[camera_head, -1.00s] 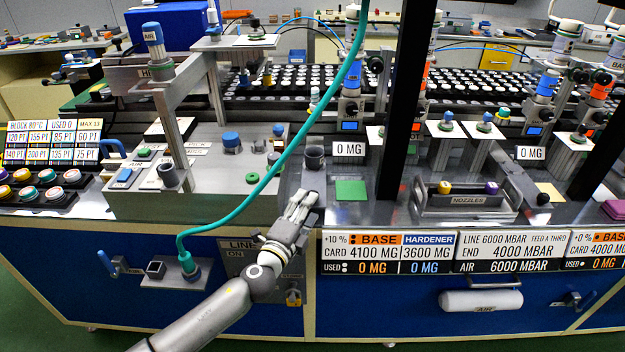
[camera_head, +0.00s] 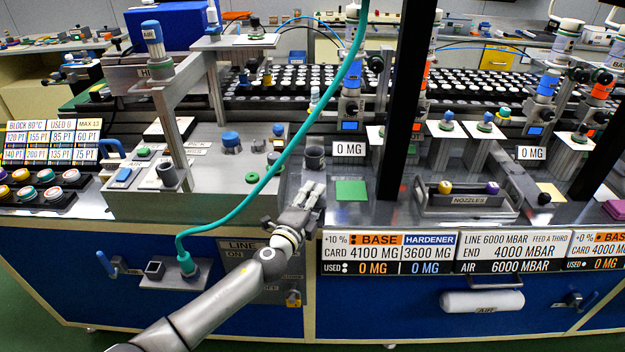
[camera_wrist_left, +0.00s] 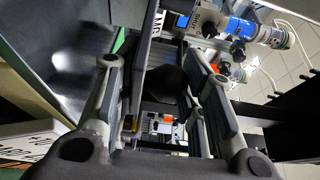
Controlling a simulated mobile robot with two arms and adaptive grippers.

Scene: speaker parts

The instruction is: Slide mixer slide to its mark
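I cannot pick out the mixer slide or its mark for certain. A dark grey cup (camera_head: 314,158) stands at the worktop's front edge, and a flat green square (camera_head: 350,190) lies right of it. My left gripper (camera_head: 314,188) is in front of and just below the cup, left of the green square. In the left wrist view its two fingers (camera_wrist_left: 165,100) stand apart, with a dark shape between or beyond them; no contact is clear. My right gripper is not in view.
A teal hose (camera_head: 265,187) hangs across the bench left of my gripper. A black post (camera_head: 392,130) stands right of the green square. A nozzle tray (camera_head: 465,203) is farther right. Label panels (camera_head: 388,252) cover the front below.

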